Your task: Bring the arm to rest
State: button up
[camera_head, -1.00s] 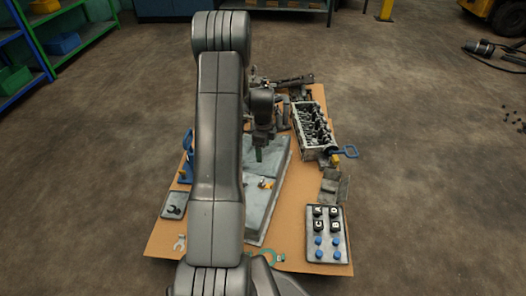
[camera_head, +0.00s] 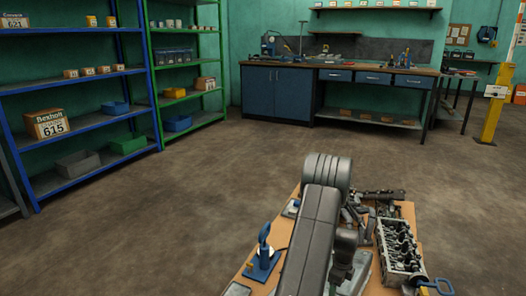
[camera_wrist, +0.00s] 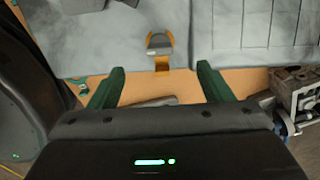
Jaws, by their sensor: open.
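My arm (camera_head: 312,240) reaches out over the cardboard-coloured worktop at the bottom of the head view, its elbow raised. My gripper (camera_wrist: 161,72) is open in the wrist view, with its two green fingers apart and nothing between their tips. Beyond the fingers lies a grey tray (camera_wrist: 95,40), with a small orange-and-grey clip-like part (camera_wrist: 159,50) at its edge. In the head view my wrist hangs right of the arm link, and the fingertips are hard to make out.
An engine cylinder head (camera_head: 397,245) sits right of my arm, with a blue-handled tool (camera_head: 436,287) by it. A blue clamp-like stand (camera_head: 264,255) is to the left. Shelves (camera_head: 75,115) and a blue workbench (camera_head: 280,92) stand farther back across open floor.

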jog(key=shift+f+b, duration=0.75)
jog(key=shift+f, duration=1.45)
notch_tip(320, 180, up, 16)
jog(key=p, duration=0.6)
notch_tip(320, 180, down, 19)
jog(key=b, duration=0.7)
jog(key=shift+r, duration=0.2)
jog(key=shift+r+n, duration=0.2)
jog(key=shift+n, duration=0.4)
jog(key=n, duration=0.3)
jog(key=shift+n+p, duration=0.35)
jog(key=shift+n, duration=0.05)
jog(key=n+p, duration=0.1)
jog(key=n, duration=0.5)
jog(key=shift+w, duration=0.15)
jog(key=shift+r+n, duration=0.1)
jog(key=shift+n, duration=0.2)
